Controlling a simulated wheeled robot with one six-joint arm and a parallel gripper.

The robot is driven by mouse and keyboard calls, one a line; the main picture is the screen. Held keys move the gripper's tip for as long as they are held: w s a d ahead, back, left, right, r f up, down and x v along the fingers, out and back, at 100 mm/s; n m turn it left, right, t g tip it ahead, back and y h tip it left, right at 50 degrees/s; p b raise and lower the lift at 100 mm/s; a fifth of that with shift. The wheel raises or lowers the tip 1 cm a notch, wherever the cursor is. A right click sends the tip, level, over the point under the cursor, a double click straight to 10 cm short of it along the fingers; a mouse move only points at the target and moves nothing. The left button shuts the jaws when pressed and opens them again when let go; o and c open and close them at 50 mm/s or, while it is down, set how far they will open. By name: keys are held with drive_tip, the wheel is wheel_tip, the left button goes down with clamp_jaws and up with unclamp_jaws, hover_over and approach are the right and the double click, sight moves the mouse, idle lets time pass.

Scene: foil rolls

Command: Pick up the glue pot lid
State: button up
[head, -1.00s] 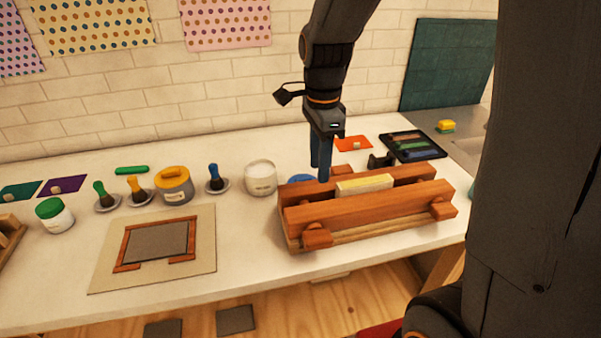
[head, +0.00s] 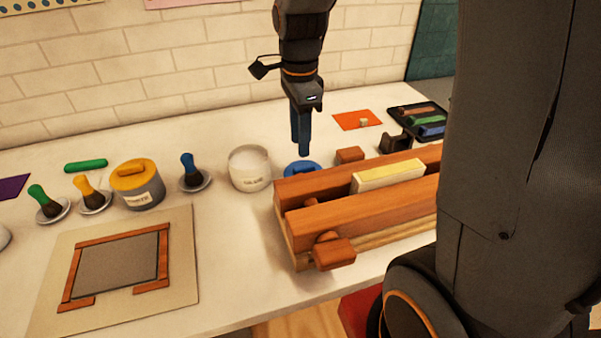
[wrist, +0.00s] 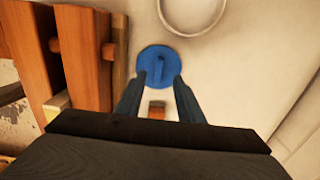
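The glue pot lid (head: 303,168) is a round blue disc with a raised blue grip bar across its top. It lies on the white table behind the wooden press, which hides part of it in the head view. In the wrist view the lid (wrist: 158,67) lies just beyond the fingertips, with its bar in line with the gap between them. My gripper (head: 301,152) points down above the lid, its blue fingers apart and empty in the wrist view (wrist: 160,82). The open white glue pot (head: 249,168) stands left of the lid.
The wooden press (head: 350,200) with a pale block in it stands close in front of the lid. A small wooden block (head: 350,155) sits right of the lid. A blue-handled brush (head: 190,172) and a yellow-lidded pot (head: 137,187) stand further left.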

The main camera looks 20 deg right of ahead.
sight(304, 167)
drive_tip(key=f, duration=0.2)
drive_tip(key=f+p, duration=0.1)
drive_tip(key=f, duration=0.1)
drive_tip(key=d+f+p, duration=0.1)
drive_tip(key=f, duration=0.1)
drive_tip(key=shift+s, duration=0.15)
drive_tip(key=shift+f, duration=0.75)
clamp_jaws()
